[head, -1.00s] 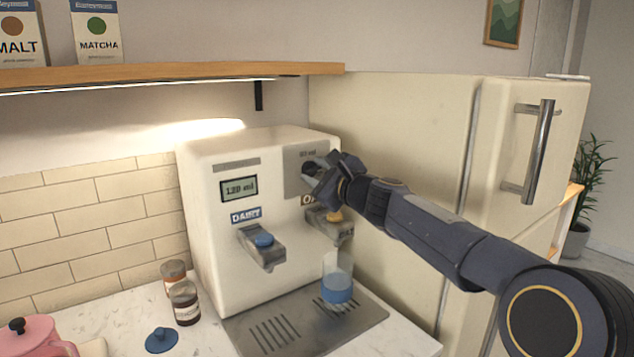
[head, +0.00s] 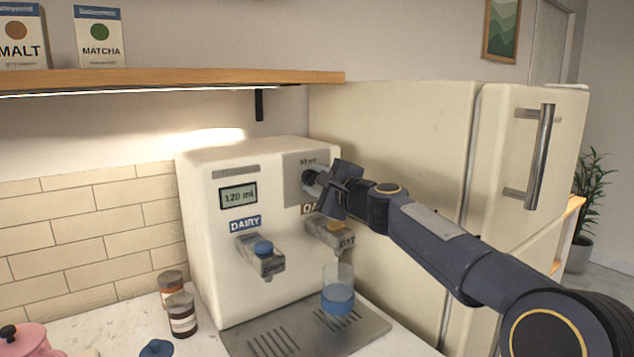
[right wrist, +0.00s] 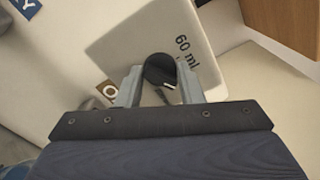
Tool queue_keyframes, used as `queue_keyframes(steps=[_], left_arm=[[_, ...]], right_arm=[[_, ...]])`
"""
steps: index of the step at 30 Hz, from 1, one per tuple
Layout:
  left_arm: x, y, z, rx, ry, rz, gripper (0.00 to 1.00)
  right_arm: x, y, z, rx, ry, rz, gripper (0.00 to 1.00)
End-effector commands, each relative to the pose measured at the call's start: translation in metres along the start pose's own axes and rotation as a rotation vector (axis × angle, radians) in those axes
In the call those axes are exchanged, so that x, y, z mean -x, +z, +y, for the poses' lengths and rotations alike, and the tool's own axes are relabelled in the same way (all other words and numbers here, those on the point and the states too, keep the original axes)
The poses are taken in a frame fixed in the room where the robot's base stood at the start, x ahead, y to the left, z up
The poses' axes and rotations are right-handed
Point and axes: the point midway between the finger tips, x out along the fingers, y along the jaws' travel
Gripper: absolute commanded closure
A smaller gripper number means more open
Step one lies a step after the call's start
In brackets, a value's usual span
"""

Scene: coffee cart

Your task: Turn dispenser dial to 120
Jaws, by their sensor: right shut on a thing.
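The white dispenser (head: 208,270) stands on the counter. Its screen (head: 238,197) reads 120 ml. The dark round dial (right wrist: 160,70) sits on a grey plate on the dispenser's front, upper right. In the right wrist view the plate shows a "60 ml" mark beside the dial, and the dial has a short white line on its lower right side. My right gripper (right wrist: 161,90) is shut on the dial, one finger at each side. In the head view my right gripper (head: 326,183) covers part of the dial. My left gripper is not in view.
A glass (head: 338,291) with a blue lower part stands on the drip tray (head: 362,331) under the OAT spout. Brown jars (head: 182,315), a blue lid (head: 156,348) and a pink pot (head: 28,338) are at left. The fridge (head: 400,130) is close on the right.

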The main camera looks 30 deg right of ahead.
Motion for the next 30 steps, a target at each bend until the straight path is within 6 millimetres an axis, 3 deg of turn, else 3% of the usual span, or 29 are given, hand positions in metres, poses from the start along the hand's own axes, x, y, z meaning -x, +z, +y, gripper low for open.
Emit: queue_keyframes(steps=[5,6,10,20,30], left_arm=[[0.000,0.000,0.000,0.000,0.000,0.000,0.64],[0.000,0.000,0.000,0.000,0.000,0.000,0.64],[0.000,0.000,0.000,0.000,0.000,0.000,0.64],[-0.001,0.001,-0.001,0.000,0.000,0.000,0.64],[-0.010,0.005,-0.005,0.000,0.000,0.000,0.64]], right_arm=[[0.000,0.000,0.001,-0.001,0.003,0.000,0.89],[0.000,0.000,0.001,-0.001,0.003,0.000,0.61],[0.000,0.000,0.001,-0.002,0.002,0.000,0.44],[0.004,0.000,0.000,-0.001,-0.001,0.000,0.44],[0.057,-0.001,0.001,-0.002,-0.002,0.001,0.44]])
